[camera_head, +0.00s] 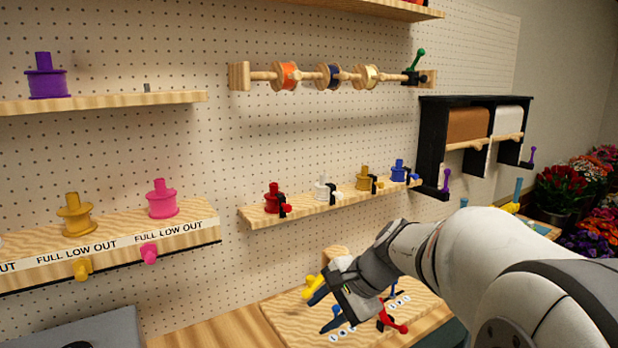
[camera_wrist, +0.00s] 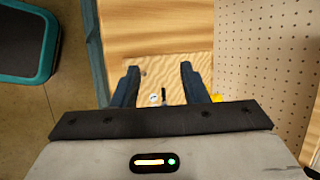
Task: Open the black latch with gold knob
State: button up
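A black latch with a gold knob (camera_head: 377,185) sits at the front of the narrow wooden shelf, beside a gold spool (camera_head: 362,179). Whether the latch is open or closed is too small to tell. My gripper (camera_head: 318,312) is lower and to the left of it, over a wooden board. Its blue fingers are spread apart, and they also show apart in the wrist view (camera_wrist: 159,70). A small dark stem and a white label show between them, but nothing is gripped. The latch does not show in the wrist view.
Similar latches with red (camera_head: 286,208), white and blue knobs share the narrow shelf (camera_head: 320,211). A yellow knob (camera_head: 312,284) is close to my fingers. A red lever (camera_head: 396,325) is at the right on the wooden board (camera_head: 285,312). The pegboard stands behind.

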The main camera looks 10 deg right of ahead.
jog(key=w+d+r+m+t+y+p, duration=0.1)
jog(key=w+d+r+m+t, duration=0.1)
jog(key=w+d+r+m, duration=0.3)
jog(key=w+m+t+y+p, duration=0.1)
jog(key=w+m, duration=0.2)
jog(key=w, duration=0.3)
jog(key=m+t+h+p, duration=0.1)
jog(key=m+t+p, duration=0.1)
jog(key=m+t, duration=1)
send_near(383, 186)
jog(key=w+a+r+m+g, duration=0.1)
jog(key=w+r+m+g, duration=0.1)
jog(key=w+m+g, duration=0.1)
jog(key=shift+w+a+r+t+h, duration=0.15)
jog(key=shift+w+t+h, duration=0.15)
jog(key=shift+w+t, duration=0.15)
jog(key=p+x, duration=0.2)
jog(key=x, duration=0.5)
jog(key=shift+w+a+p, duration=0.1)
jog(key=shift+p, duration=0.25)
